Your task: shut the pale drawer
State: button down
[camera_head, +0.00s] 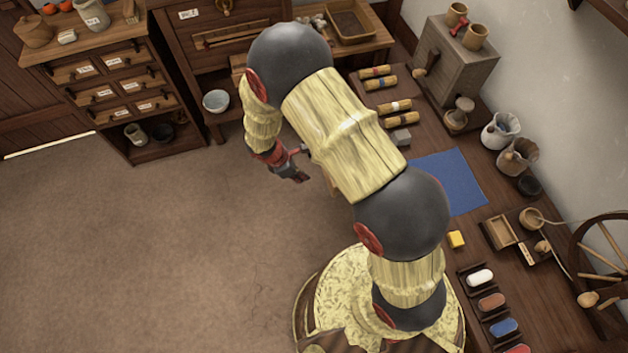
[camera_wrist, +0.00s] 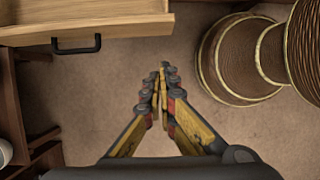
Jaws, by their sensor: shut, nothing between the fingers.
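The pale drawer (camera_wrist: 130,28) shows at the upper left of the wrist view, with a black bar handle (camera_wrist: 77,47) on its front. Part of its inside shows, so it stands open; how far out it is I cannot tell. In the head view my arm hides most of that area. My gripper (camera_wrist: 163,75) is shut and empty. In the wrist view its tips are to the right of the handle and below the drawer's right end, apart from the handle. In the head view my gripper (camera_head: 294,176) hangs over the open floor, left of the workbench.
A cabinet (camera_head: 125,85) of small labelled drawers stands at the back left. The floor at left is clear.

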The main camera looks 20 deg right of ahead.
jog(key=d+f+b, duration=0.4)
jog(key=d+f, duration=0.3)
jog(key=f, duration=0.1)
jog(key=shift+d+f, duration=0.3)
jog(key=shift+f, duration=0.05)
jog(key=d+b, duration=0.1)
jog(key=d, duration=1.8)
jog(key=shift+d, duration=0.4)
jog(key=shift+a, duration=0.1)
